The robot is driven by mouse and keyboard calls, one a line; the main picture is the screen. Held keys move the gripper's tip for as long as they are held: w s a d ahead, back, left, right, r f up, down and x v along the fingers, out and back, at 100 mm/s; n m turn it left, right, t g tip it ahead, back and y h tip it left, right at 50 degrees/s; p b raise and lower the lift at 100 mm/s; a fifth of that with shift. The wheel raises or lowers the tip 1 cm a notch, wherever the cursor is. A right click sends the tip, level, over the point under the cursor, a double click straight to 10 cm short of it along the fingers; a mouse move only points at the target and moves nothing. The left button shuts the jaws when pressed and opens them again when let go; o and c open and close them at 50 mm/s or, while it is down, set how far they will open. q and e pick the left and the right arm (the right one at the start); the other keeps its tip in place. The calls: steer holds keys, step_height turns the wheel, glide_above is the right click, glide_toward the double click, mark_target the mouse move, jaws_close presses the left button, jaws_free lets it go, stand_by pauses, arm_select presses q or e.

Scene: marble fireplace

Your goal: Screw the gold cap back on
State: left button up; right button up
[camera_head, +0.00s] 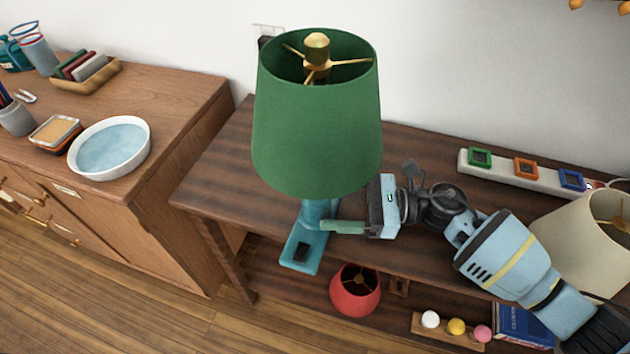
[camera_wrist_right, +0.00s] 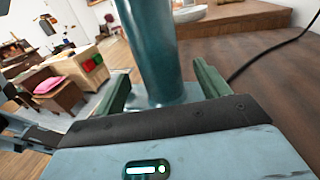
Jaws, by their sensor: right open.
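A lamp with a green shade (camera_head: 316,135) stands upright on the dark wooden table (camera_head: 222,185). The gold cap (camera_head: 317,42) sits at the centre of the gold spokes inside the top of the shade. I cannot tell how tightly it is seated. The lamp's teal stem shows below the shade and also in the right wrist view (camera_wrist_right: 150,50). My right gripper (camera_head: 330,226) is open, low under the shade, with its green fingers on either side of the stem. The wrist view shows gaps beside the stem. My left gripper is not in view.
A white strip with colored square switches (camera_head: 525,169) lies along the wall. A cream lampshade (camera_head: 585,240) is at the right. A red shade (camera_head: 356,290) and several balls are on the lower shelf. A cabinet with a white bowl (camera_head: 110,148) stands left.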

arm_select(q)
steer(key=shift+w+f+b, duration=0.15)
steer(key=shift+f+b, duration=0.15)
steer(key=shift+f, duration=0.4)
arm_select(e)
steer(key=shift+s+d, duration=0.15)
steer(key=shift+d, duration=1.75)
